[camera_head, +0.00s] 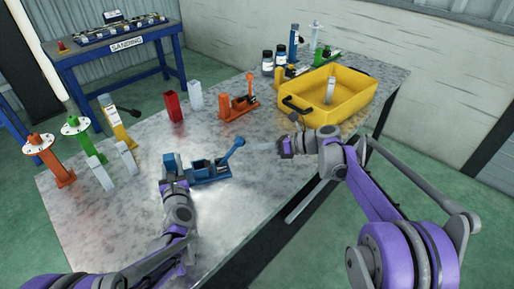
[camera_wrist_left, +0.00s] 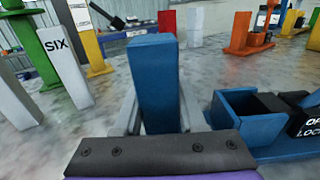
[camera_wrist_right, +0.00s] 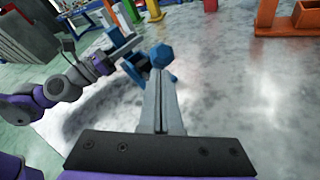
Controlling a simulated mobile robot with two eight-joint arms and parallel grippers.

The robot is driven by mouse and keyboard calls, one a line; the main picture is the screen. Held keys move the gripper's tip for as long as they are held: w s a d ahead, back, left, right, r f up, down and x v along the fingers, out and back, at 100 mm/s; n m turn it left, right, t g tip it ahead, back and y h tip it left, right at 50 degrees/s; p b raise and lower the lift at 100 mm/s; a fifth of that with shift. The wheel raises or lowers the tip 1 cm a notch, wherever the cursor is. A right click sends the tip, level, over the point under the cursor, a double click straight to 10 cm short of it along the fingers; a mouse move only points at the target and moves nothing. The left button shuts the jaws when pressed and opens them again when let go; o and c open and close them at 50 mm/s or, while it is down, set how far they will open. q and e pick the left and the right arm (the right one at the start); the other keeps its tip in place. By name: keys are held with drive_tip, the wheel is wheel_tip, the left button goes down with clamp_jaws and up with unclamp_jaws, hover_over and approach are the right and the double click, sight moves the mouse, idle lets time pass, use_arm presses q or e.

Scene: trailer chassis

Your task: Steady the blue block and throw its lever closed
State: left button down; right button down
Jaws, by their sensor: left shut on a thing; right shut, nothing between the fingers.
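The blue block stands on the metal table, with an upright post (camera_head: 171,162) at its left and a low boxy part (camera_head: 208,173) at its right. Its lever (camera_head: 229,153) slants up to the right and ends in a blue knob (camera_head: 239,142). My left gripper (camera_head: 174,180) is shut on the post, which also shows upright in the left wrist view (camera_wrist_left: 155,80). My right gripper (camera_head: 260,147) is shut and empty, a little right of the knob. In the right wrist view, the knob (camera_wrist_right: 160,55) appears just beyond the closed fingertips.
A yellow tray (camera_head: 345,110) with a grey piece inside stands behind my right gripper. An orange lever fixture (camera_head: 238,108) and a red block (camera_head: 174,106) stand behind the blue block. Orange, green and yellow posts stand at the left. The table's middle is mostly clear.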

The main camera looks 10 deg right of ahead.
drive_tip(key=shift+a+r, duration=0.1)
drive_tip(key=shift+a+r+h, duration=0.15)
drive_tip(key=shift+h, duration=0.15)
drive_tip(key=shift+a+r, duration=0.1)
drive_tip(key=shift+r, duration=0.05)
drive_tip(key=shift+s+a+r+n+h, duration=0.2)
drive_tip(key=shift+a+r+n+h, duration=0.3)
drive_tip(key=shift+a+r+h, duration=0.2)
drive_tip(key=a+h, duration=0.1)
drive_tip(key=a+r+n+h, duration=0.1)
drive_tip(key=a+r+h, duration=0.1)
drive_tip(key=a+h, duration=0.1)
drive_tip(key=shift+s+a+r, duration=0.1)
drive_tip(key=shift+s+r, duration=0.15)
drive_tip(key=shift+s, duration=0.1)
drive_tip(key=shift+r, duration=0.1)
drive_tip(key=shift+r, duration=0.7)
